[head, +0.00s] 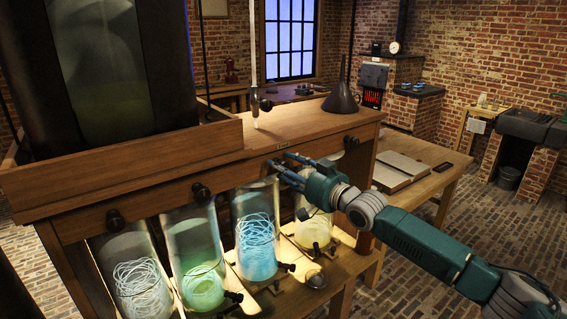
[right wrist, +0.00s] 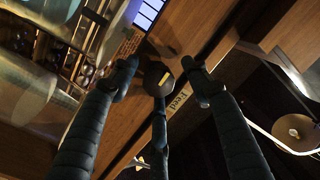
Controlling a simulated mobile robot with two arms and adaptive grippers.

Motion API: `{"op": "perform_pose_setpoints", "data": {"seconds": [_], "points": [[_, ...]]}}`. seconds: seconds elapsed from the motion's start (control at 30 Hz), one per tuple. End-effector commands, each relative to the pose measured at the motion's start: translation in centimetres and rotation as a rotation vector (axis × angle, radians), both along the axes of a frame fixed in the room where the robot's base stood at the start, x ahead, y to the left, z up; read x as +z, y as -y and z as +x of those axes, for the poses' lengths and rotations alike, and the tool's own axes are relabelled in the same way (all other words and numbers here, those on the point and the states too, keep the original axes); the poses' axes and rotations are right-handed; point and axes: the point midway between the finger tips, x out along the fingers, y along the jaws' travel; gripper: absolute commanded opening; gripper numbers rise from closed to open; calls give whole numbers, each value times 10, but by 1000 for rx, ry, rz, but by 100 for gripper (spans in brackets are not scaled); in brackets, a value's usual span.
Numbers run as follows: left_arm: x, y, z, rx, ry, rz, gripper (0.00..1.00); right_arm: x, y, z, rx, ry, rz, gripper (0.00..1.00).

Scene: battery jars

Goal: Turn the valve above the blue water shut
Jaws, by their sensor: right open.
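The glass jar with blue water (head: 257,262) stands in the row under the wooden shelf, with pale coils inside. My right gripper (head: 279,160) is at the shelf's front edge, above and slightly right of this jar. Its fingers are spread, pointing left toward the edge, and nothing shows held between them. The valve above the blue water is not clearly seen in the head view; the fingers cover that spot. The right wrist view shows my right gripper (right wrist: 160,68) open before the wood, near a "Feed" label (right wrist: 178,100). A dark shape there blends with the middle fingertip.
Black valve knobs (head: 200,192) line the shelf front. Jars with green (head: 203,285), whitish (head: 140,285) and yellow (head: 313,232) contents stand beside the blue one.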

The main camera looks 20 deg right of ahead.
Motion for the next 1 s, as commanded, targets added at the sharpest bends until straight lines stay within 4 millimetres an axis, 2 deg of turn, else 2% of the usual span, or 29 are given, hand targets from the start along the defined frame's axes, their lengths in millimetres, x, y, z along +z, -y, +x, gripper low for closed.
{"op": "perform_pose_setpoints", "data": {"seconds": [0.37,0.5,0.6,1.0], "points": [[1,-2,-3,1,-6,2,48,-1,-2,5,-1,0,-1,46],[1,-2,-3,2,-6,2,48,-1,-2,5,-1,0,-1,18],[1,-2,-3,2,-5,3,48,0,-2,5,-1,0,-1,2],[-3,-2,-3,3,-4,3,48,0,-2,5,-1,-23,70,2]]}}
